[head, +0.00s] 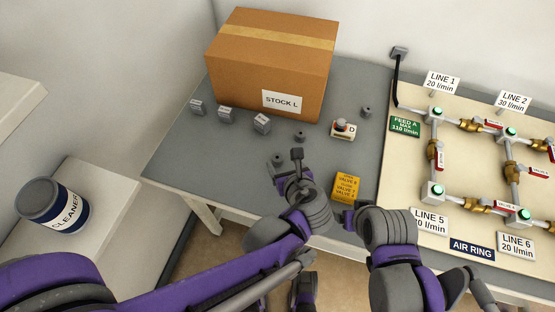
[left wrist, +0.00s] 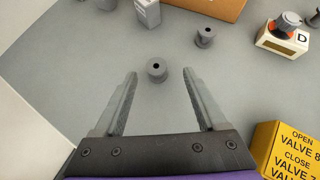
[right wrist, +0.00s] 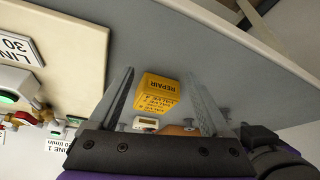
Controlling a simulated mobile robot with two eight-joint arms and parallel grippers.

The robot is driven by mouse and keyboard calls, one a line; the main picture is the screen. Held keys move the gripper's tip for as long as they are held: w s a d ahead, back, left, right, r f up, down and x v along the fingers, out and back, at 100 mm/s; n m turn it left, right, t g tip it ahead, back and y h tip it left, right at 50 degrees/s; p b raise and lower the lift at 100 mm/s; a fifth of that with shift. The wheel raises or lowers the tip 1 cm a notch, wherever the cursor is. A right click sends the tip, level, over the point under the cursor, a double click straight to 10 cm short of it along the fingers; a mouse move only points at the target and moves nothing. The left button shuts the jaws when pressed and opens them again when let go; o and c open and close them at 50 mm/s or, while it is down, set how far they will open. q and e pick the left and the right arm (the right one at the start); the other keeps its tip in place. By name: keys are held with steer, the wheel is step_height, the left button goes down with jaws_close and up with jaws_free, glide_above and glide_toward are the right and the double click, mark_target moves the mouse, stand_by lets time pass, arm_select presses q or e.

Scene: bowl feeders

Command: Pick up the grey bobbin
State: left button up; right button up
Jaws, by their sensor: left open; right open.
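Several grey bobbins stand on the grey table. The nearest bobbin (head: 278,159) is beside my left gripper (head: 289,166). In the left wrist view this bobbin (left wrist: 157,70) stands upright between and slightly beyond the two fingertips, with its dark centre hole showing. My left gripper is open, and nothing is in its jaws. A second bobbin (head: 300,135) stands farther back, and a third (head: 366,111) is near the table's right side. My right gripper (head: 346,212) is open and empty near the table's front edge, by a yellow box.
The yellow valve box (head: 346,187) stands at the front. A cardboard box marked STOCK L (head: 268,70) is at the back, with several small grey blocks (head: 226,116) to its front left. The pipe board (head: 408,170) fills the right. The table's left front is clear.

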mark_target(277, 158)
arm_select(q)
steer(key=x, duration=0.5)
steer(key=shift+w+a+f, duration=0.2)
steer(key=shift+a+f, duration=0.05)
steer(key=shift+a, duration=0.05)
steer(key=shift+c, duration=0.3)
jaws_close()
